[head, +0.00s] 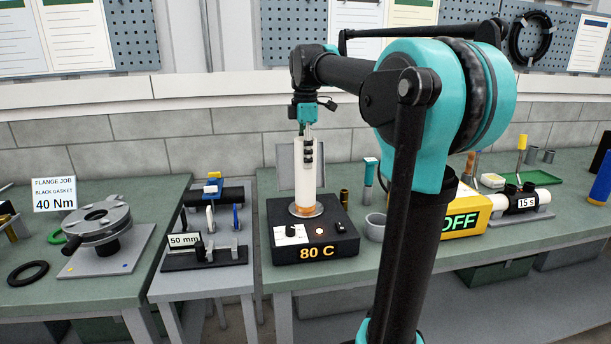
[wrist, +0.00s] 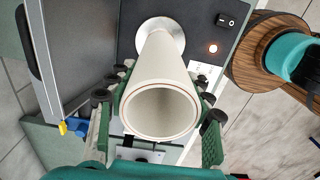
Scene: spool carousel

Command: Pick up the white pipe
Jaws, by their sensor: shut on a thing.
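A white pipe (head: 305,188) stands upright over the round metal disc (head: 292,211) of a black heater marked 80 C (head: 316,245). Its lower end looks orange. I cannot tell whether that end touches the disc or is just above it. My gripper (head: 308,150) comes down from above and is shut on the pipe's upper part. In the wrist view the pipe (wrist: 158,78) points away from the camera, its open hollow end nearest. The green fingers of my gripper (wrist: 160,88) lie on either side of it.
A yellow box marked OFF (head: 465,212) and another white pipe in a black clamp marked 15 s (head: 521,204) are on the right. A 50 mm fixture (head: 205,257) and a flange (head: 96,222) stand left. A grey upright panel (head: 285,168) is behind the pipe.

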